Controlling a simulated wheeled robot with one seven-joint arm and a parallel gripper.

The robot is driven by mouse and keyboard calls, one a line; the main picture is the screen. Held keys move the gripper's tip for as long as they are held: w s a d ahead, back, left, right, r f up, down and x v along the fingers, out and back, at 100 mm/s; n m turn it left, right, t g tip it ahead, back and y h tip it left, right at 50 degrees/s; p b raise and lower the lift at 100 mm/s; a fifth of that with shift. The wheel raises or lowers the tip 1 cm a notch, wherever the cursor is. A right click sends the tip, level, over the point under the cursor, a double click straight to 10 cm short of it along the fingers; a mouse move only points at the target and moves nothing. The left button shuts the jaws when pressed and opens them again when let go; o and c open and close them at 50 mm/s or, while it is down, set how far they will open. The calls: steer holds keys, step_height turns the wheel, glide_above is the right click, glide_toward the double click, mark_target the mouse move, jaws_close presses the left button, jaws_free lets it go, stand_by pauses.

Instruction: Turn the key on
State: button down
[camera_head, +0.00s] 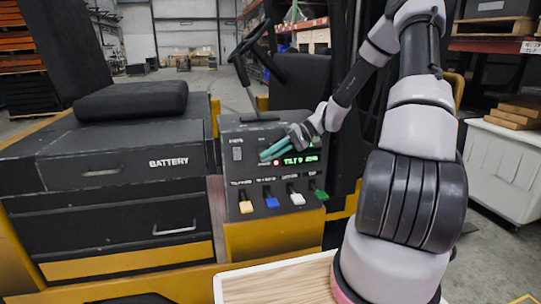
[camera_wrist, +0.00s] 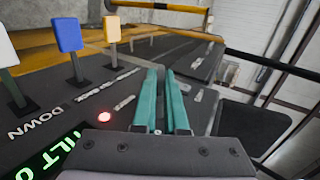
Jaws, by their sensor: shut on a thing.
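The dark control panel (camera_head: 250,132) of a yellow and black forklift stands in the middle of the head view. My gripper (camera_head: 264,156), with teal fingers, reaches in from the right with its tips at the panel face. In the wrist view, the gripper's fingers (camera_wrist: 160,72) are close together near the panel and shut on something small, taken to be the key. The key itself is hidden by the fingers, so its turn angle cannot be told. A red light (camera_head: 277,163) and a green lit display (camera_head: 303,158) reading TILT sit just right of the tips.
Yellow (camera_head: 246,207), blue (camera_head: 271,202), white (camera_head: 297,198) and green (camera_head: 321,194) levers stick out below the display. A dark rocker switch (camera_head: 237,154) is left of the fingertips. A steering wheel (camera_head: 250,40) rises above the panel. A battery box (camera_head: 110,170) fills the left.

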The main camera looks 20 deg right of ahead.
steer(key=c, duration=1)
jaws_free()
steer(key=shift+o, duration=0.2)
steer(key=v, duration=1)
steer(key=shift+d+r, duration=0.2)
steer(key=shift+d, duration=0.2)
steer(key=s+a+r+m+t+h, duration=0.1)
steer(key=s+r+t+h, duration=0.1)
steer(key=s+r, duration=0.5)
steer(key=s+a+r+m+t+h, duration=0.1)
steer(key=s+a+r+t+h, duration=0.1)
steer(key=s+r+h, duration=0.2)
steer(key=s+a+r+m+t+h, duration=0.2)
steer(key=s+r+t+h, duration=0.1)
steer(key=s+r, duration=0.6)
steer(key=shift+s+a+r+h, duration=0.3)
steer(key=shift+s+h, duration=0.3)
steer(key=shift+s, duration=0.55)
